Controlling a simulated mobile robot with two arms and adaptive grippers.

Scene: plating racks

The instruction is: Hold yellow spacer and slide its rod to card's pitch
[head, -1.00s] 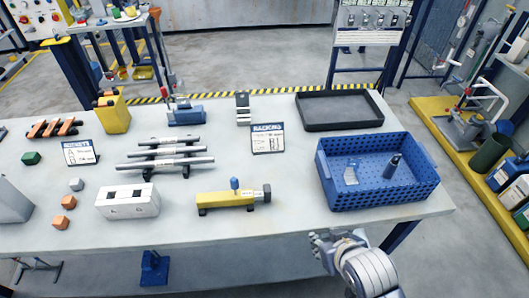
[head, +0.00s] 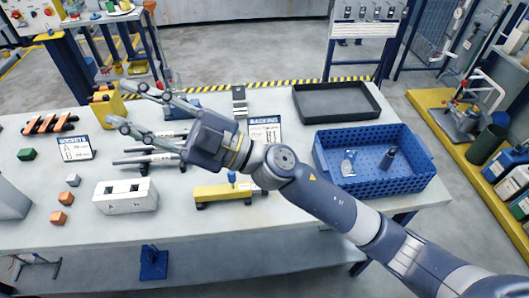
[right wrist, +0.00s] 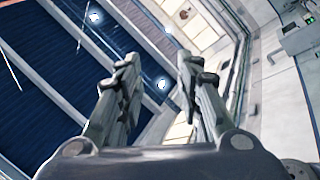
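The yellow spacer (head: 212,194) lies on the table at the front middle, with a blue knob (head: 232,176) on top. Its right end, where the rod end was visible, is now mostly behind my right arm. A card with A and B lines (head: 76,148) stands at the left, and another headed card (head: 265,130) stands at the back middle. The small print is unreadable. My right gripper (head: 119,104) is open and empty above the table, left of and behind the spacer; its parted fingers also show in the right wrist view (right wrist: 155,75). My left gripper is out of view.
A blue crate (head: 322,170) with two items stands at the right, with a black tray (head: 335,124) behind it. A white slotted block (head: 125,203) sits left of the spacer.

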